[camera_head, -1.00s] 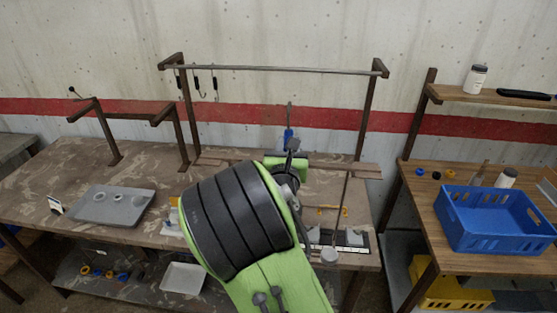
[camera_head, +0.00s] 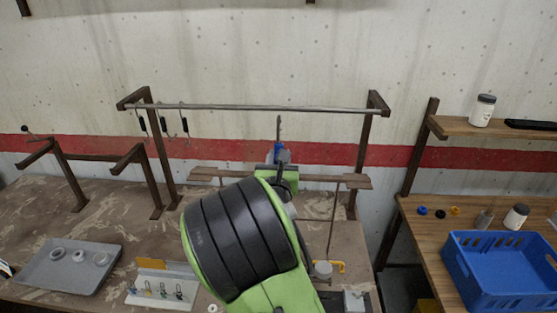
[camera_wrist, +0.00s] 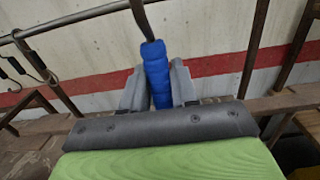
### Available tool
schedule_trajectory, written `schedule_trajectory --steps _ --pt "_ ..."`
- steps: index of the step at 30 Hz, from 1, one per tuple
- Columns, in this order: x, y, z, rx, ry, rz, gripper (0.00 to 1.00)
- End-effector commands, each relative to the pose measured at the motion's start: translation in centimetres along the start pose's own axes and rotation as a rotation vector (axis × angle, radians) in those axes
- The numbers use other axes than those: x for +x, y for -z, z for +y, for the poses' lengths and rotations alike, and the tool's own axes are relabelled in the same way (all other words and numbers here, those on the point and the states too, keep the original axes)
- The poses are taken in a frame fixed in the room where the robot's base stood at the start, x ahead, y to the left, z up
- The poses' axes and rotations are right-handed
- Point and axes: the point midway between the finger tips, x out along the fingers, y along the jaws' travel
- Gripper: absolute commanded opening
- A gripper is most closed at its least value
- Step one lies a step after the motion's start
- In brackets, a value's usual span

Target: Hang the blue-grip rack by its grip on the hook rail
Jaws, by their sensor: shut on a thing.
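My gripper (camera_head: 281,163) is shut on the blue grip (camera_wrist: 156,75) of the rack, with a finger on either side of it. A dark hook strip (camera_head: 279,128) rises from the grip, its top just below the rail's line in the head view. The rack's long brown bar (camera_head: 330,180) extends to both sides of my gripper, and a thin rod hangs from its right part. The hook rail (camera_head: 230,107) is a metal bar between two brown posts. In the wrist view the rail (camera_wrist: 85,14) passes at upper left; the strip's top is cut off there. My arm hides the rack's middle.
Several black-handled hooks (camera_head: 163,123) hang at the rail's left end. A lower brown frame (camera_head: 95,157) stands left. A grey tray (camera_head: 40,265) lies on the bench. A blue crate (camera_head: 470,282) and a shelf (camera_head: 480,130) are right. The rail's middle and right are clear.

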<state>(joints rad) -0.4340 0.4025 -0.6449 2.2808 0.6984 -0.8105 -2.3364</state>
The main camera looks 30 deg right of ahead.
Motion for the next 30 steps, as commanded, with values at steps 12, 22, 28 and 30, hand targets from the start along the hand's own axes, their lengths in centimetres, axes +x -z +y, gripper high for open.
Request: schedule_trajectory --steps 12,22,28,30 --pt "2.8 -0.3 -0.1 0.0 0.001 -0.004 0.0" --pt "5.0 -0.2 -0.1 0.0 0.0 -0.004 0.0" --pt "6.3 -0.2 -0.1 0.0 0.001 -0.005 0.0" --pt "6.7 -0.2 -0.1 0.0 0.001 -0.005 0.0"
